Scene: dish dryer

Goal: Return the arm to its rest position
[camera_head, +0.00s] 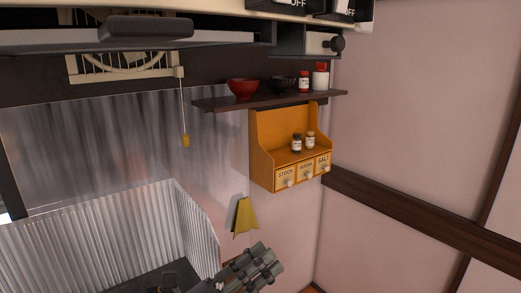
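My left gripper (262,264) shows at the bottom of the head view, dark grey, in front of the pink wall and just right of the corrugated metal guard (120,240). Its finger parts lie close together and overlap, so I cannot tell whether it is open or shut. I see nothing clearly held in it. Part of its arm is cut off by the lower edge of the picture. My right gripper is not in view.
Above hang a dark shelf (215,104) with a red bowl (243,88) and jars, and an orange spice rack (262,160). A yellow item (246,217) hangs on the wall just above my gripper. Overhead is a cabinet with a handle (147,27). A pull cord (185,140) hangs left.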

